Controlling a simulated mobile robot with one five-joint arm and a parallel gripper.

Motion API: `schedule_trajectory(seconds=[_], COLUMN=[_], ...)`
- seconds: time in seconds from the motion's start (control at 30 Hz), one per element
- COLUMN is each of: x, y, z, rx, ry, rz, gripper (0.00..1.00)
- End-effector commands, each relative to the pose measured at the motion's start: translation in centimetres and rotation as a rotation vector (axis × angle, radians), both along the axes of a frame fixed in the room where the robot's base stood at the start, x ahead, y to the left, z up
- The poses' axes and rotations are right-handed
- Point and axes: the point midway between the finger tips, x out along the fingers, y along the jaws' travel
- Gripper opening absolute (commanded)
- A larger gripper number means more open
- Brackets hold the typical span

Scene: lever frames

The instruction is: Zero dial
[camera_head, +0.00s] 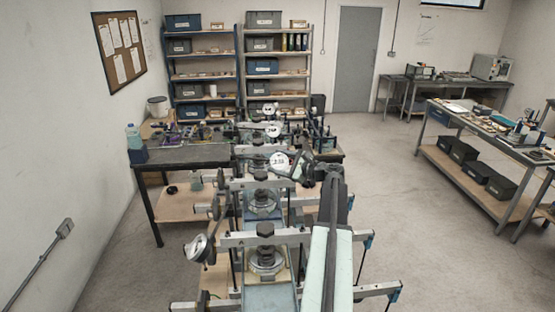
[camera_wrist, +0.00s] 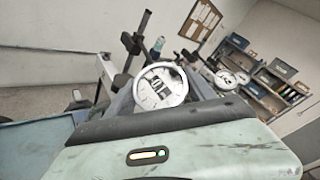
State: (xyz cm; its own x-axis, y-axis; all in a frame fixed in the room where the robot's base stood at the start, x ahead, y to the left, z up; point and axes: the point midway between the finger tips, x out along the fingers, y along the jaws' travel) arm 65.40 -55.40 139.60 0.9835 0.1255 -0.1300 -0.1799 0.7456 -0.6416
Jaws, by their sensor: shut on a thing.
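A round white dial (camera_head: 279,161) with a dark-framed readout stands in the middle of the head view, among metal fixtures. It shows larger and tilted in the wrist view (camera_wrist: 162,87), its lower edge hidden behind my own pale and dark parts. My dark gripper (camera_head: 293,168) reaches in from the right and is shut at the dial's right rim. The fingertips are small and partly hidden, so the exact contact is unclear. The readout is too small to read surely. Two more white dials, a nearer one (camera_head: 272,130) and a farther one (camera_head: 269,108), stand behind it.
Clamp frames with metal crossbars (camera_head: 265,235) fill the near middle, close to my arm. A dark bench (camera_head: 185,157) with a blue bottle (camera_head: 134,136) stands behind at left. Shelves (camera_head: 204,70) line the back wall. A workbench (camera_head: 490,135) stands right, with open floor before it.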

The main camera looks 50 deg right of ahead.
Motion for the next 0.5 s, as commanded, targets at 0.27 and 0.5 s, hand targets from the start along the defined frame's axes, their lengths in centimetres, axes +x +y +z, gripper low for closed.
schedule_trajectory(seconds=[0.27, 0.5], x=[0.07, 0.08], y=[0.09, 0.11], z=[0.0, -0.02], rx=[0.001, 0.002], ry=[-0.003, -0.003], rz=[-0.001, -0.001], gripper=[0.85, 0.85])
